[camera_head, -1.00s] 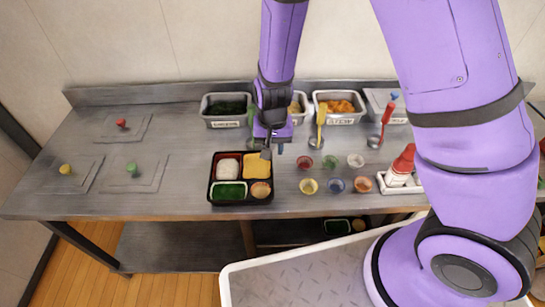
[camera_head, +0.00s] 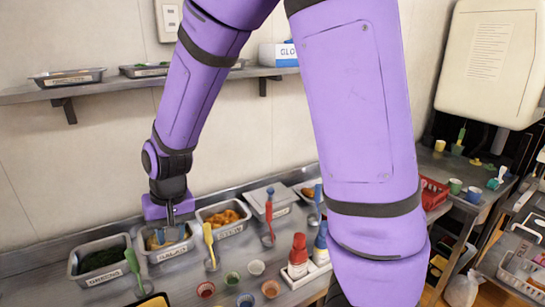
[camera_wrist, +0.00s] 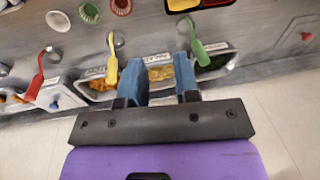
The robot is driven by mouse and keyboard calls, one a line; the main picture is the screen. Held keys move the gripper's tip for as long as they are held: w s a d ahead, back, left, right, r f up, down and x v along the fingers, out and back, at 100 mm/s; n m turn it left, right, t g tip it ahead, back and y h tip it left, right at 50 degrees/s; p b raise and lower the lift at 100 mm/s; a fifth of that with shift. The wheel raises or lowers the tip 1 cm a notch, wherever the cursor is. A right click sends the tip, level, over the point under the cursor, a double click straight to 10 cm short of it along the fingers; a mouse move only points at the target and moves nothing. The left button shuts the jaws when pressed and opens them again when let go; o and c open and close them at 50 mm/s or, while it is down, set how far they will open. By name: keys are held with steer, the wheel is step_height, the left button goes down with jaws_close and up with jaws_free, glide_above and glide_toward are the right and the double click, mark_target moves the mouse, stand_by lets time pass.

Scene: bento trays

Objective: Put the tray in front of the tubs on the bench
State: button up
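The black tray (camera_head: 138,302) is cut off at the bottom edge of the head view, with yellow food in one compartment. Part of it shows at the top of the wrist view (camera_wrist: 192,10), apart from my fingers. Behind it on the bench stand the greens tub (camera_head: 100,275), the salad tub (camera_head: 168,254) and the stew tub (camera_head: 228,231). My gripper (camera_head: 172,236) appears over the salad tub in the head view. In the wrist view its two blue fingers (camera_wrist: 161,68) stand apart with nothing between them.
Spoons with green (camera_head: 132,262), yellow (camera_head: 209,236) and red (camera_head: 269,212) handles stand by the tubs. Small coloured cups (camera_head: 233,278) and squeeze bottles (camera_head: 299,250) sit to the right of the tray. A wall shelf (camera_head: 110,86) with pans is above. A second bench (camera_head: 475,195) is at right.

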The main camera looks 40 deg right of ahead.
steer(key=s+d+r+t, duration=0.2)
steer(key=s+d+r, duration=0.4)
steer(key=s+r, duration=0.3)
steer(key=s+d+r+n+t+h, duration=0.1)
steer(key=s+d+r+t, duration=0.1)
steer(key=s+d+r, duration=0.5)
step_height(320, 180, up, 4)
steer(key=shift+s+d+n, duration=0.3)
steer(key=shift+s, duration=0.95)
